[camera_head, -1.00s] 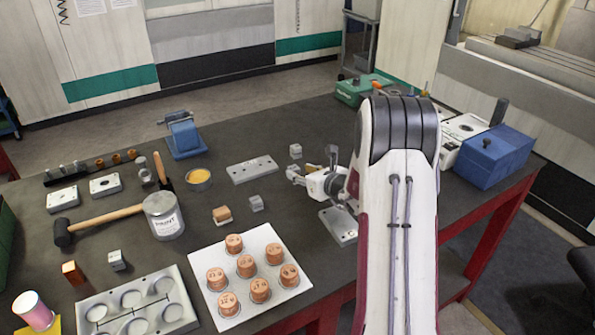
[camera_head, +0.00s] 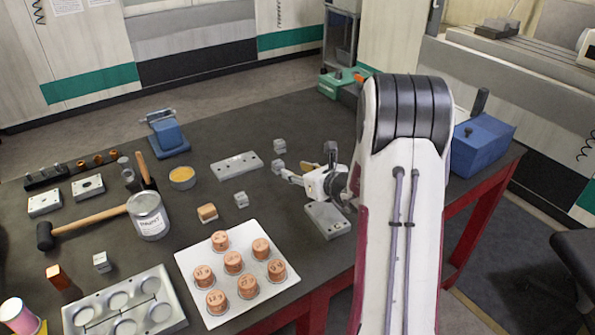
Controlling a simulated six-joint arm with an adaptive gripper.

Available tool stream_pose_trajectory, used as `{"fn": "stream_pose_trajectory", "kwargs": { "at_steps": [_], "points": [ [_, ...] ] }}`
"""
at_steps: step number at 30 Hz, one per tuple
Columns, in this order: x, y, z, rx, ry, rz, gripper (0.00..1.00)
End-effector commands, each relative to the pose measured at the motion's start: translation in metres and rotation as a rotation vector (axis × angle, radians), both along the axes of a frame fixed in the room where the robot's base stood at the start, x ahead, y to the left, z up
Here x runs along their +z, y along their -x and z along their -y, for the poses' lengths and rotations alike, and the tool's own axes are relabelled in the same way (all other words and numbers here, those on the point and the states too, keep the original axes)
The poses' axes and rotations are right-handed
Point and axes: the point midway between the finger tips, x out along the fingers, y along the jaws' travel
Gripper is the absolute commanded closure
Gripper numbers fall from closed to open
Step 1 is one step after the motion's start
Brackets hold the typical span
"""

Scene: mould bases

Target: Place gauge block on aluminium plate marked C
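My gripper (camera_head: 304,161) is at the right of the bench, just above or beside a light grey aluminium plate (camera_head: 328,220). Its fingers look spread apart, with nothing clearly between them. A small grey cube-like block (camera_head: 279,146) lies just beyond the left fingertip. Another grey block (camera_head: 241,200) lies left of the gripper, and a third (camera_head: 101,262) lies at the front left. A second aluminium plate (camera_head: 236,165) with holes lies behind, left of the gripper. I cannot read a letter C on either plate, nor tell which block is the gauge block. My arm hides part of the bench.
A white board (camera_head: 190,262) with several copper cylinders stands at the front. A mould base (camera_head: 180,318), paint tin (camera_head: 149,216), mallet (camera_head: 90,222), yellow dish (camera_head: 182,178) and blue vise (camera_head: 168,136) are left. A blue box (camera_head: 485,150) is right.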

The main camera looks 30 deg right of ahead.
Motion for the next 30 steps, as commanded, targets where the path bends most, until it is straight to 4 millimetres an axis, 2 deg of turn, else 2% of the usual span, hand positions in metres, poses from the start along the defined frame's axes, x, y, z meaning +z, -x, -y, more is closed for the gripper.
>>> {"fn": "stream_pose_trajectory", "kwargs": {
  "at_steps": [8,11,14,17,23,30],
  "points": [
    [0.001,0.000,-0.001,0.003,0.002,0.001,0.63],
    [0.005,-0.001,-0.007,0.023,0.014,0.003,0.63],
    [0.014,-0.002,-0.021,0.070,0.042,0.006,0.63],
    [0.029,-0.002,-0.044,0.145,0.090,0.012,0.63],
    [0.065,0.007,-0.111,0.366,0.237,0.030,0.63],
    [0.101,0.037,-0.192,0.654,0.445,0.053,0.63]
  ]
}}
